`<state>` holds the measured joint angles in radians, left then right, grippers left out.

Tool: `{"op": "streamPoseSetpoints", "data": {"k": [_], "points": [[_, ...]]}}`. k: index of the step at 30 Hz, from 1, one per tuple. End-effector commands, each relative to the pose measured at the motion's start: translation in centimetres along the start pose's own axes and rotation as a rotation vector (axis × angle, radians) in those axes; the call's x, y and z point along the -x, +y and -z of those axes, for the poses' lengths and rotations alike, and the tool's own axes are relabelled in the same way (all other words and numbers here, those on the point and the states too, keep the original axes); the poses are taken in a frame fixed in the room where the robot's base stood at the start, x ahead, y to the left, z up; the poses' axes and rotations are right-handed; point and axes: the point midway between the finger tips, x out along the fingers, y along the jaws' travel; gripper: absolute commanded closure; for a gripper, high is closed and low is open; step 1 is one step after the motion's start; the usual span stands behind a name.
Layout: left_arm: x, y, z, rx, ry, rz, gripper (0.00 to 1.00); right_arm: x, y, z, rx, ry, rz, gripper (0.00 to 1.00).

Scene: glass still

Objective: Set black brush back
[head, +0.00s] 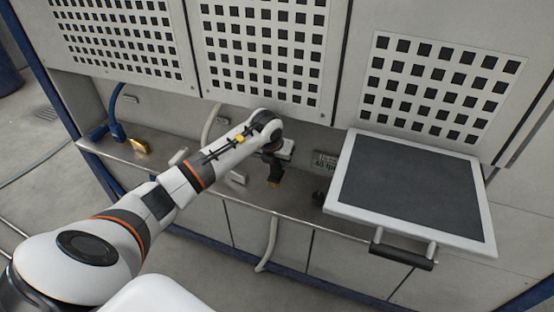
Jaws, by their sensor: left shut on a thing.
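My left gripper (275,174) is at the steel ledge, below the perforated panels and left of the dark-topped tray. It is shut on a small dark thing, which I take to be the black brush. The wrist and fingers hide most of it, so its shape and whether it touches the ledge cannot be told. My right gripper is out of view.
The steel ledge (226,193) runs along the cabinet wall. A dark-topped white tray (410,185) with a black handle (403,257) juts out on the right. A blue hose (115,112) and a brass-coloured piece (139,147) are at left. A small sign (325,160) stands behind.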

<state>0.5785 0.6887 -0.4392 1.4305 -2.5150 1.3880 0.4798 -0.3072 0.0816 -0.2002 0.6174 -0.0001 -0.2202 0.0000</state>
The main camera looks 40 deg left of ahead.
Motion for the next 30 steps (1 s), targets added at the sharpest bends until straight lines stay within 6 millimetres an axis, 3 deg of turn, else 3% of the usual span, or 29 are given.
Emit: {"op": "streamPoseSetpoints", "data": {"k": [18, 30], "points": [[-5.2, 0.0, -2.2, -0.001, 0.0, -0.001, 1.0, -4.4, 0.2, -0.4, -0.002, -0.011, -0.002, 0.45], [-5.5, 0.0, -2.3, 0.0, 0.0, 0.0, 1.0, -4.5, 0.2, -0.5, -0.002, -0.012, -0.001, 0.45]]}}
